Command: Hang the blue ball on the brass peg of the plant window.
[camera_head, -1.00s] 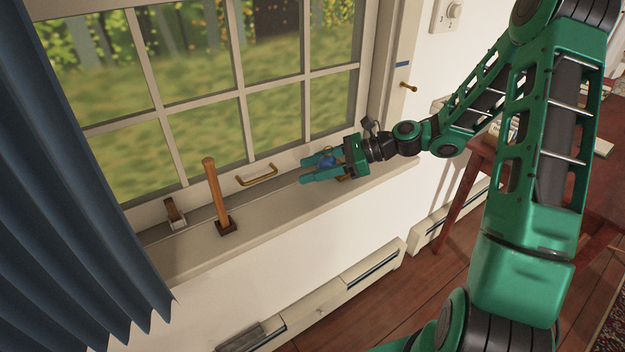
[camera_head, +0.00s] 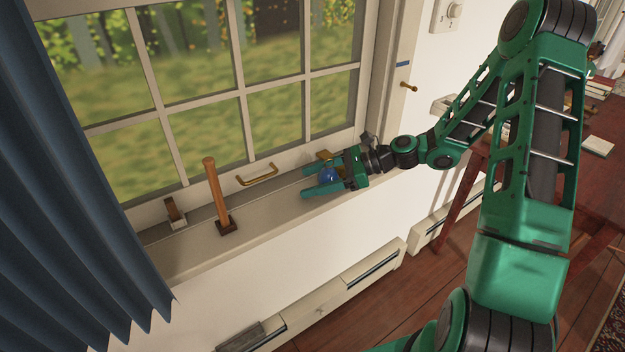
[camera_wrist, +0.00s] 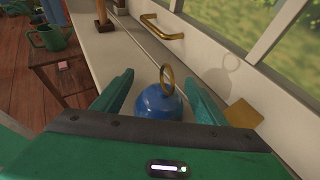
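The blue ball (camera_head: 328,175) sits low over the window sill between the fingers of my gripper (camera_head: 318,181). In the wrist view the ball (camera_wrist: 158,104) has an upright brass ring (camera_wrist: 167,80) on top. My gripper also shows there (camera_wrist: 158,88), its fingers spread around the ball. A gap shows on the left; the right finger is very close to the ball, and I cannot tell if it touches. The brass peg (camera_head: 408,87) sticks out from the right side of the window frame, bare, above and right of my gripper.
A wooden post (camera_head: 218,195) on a dark base and a small brown object (camera_head: 175,212) stand left on the sill (camera_head: 275,205). A brass handle (camera_head: 257,176) is on the window's bottom rail. A flat tan piece (camera_wrist: 243,113) lies beside my gripper. A blue curtain (camera_head: 70,190) hangs left.

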